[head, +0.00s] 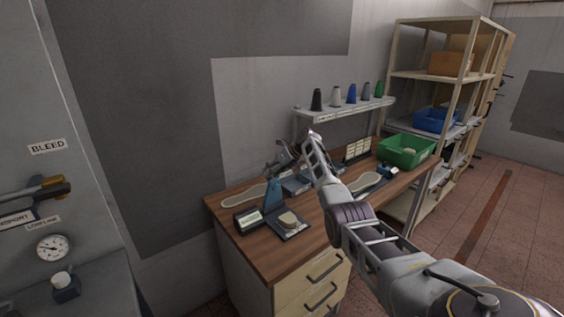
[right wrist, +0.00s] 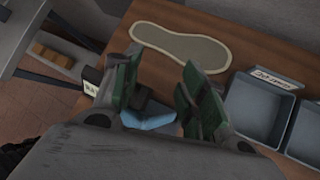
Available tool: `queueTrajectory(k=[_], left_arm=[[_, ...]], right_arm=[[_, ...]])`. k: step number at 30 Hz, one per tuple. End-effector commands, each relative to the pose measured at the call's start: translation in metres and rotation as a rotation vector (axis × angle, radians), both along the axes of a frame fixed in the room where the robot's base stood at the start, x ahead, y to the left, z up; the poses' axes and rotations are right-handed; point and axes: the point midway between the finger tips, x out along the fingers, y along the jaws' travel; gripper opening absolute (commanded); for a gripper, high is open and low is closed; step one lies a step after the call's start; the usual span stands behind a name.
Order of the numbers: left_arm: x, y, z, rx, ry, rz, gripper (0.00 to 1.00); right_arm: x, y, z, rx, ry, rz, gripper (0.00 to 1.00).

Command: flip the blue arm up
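A smaller blue-teal part (head: 388,172) lies low near the bench's right end. My right gripper (head: 284,157) is over the back of the bench, partly hidden by my right arm. In the right wrist view its green-padded fingers (right wrist: 158,85) are apart, with a blue part (right wrist: 152,117) visible between them; contact is unclear, and I cannot tell which blue part it is. My left gripper is out of view.
Shoe-sole shapes lie on the wooden bench, one at right (head: 368,183). Blue-grey bins (right wrist: 255,107) stand beside a sole in the right wrist view. A green bin (head: 407,150) is at the back right. A wall shelf (head: 345,108) holds several coloured cones.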

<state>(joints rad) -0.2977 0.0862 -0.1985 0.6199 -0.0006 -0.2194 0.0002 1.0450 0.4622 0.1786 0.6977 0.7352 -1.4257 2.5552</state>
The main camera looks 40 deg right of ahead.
Motion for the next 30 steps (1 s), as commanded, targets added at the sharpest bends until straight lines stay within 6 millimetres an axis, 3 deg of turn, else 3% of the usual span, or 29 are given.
queueTrajectory(k=[18,30], left_arm=[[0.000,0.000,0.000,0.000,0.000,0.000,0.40],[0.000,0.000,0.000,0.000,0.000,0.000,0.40]], right_arm=[[-0.032,-0.025,0.049,-0.004,-0.014,-0.005,0.41],[-0.036,-0.027,0.055,-0.003,-0.014,-0.005,0.41]])
